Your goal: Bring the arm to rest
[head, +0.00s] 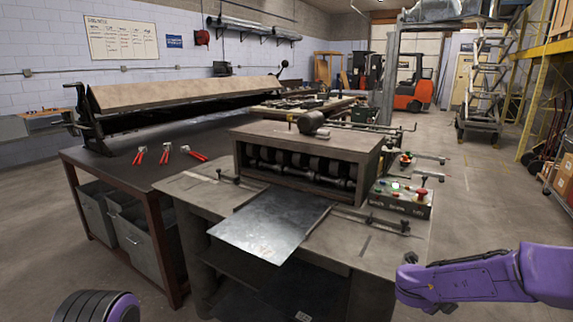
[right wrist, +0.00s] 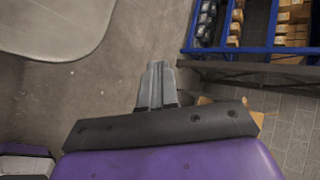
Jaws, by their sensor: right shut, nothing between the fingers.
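My right arm (head: 470,280) reaches in from the right edge of the head view, to the right of the forming machine. My right gripper (right wrist: 157,85) shows in the right wrist view, shut and empty, with its fingers together above the floor. Part of my left arm (head: 97,308) shows at the bottom left of the head view. My left gripper is out of frame.
The forming machine (head: 310,155) stands in the middle with a metal sheet (head: 270,222) at its front. A control box with a red button (head: 421,195) sits at its right. Red-handled tools (head: 167,153) lie on the dark bench.

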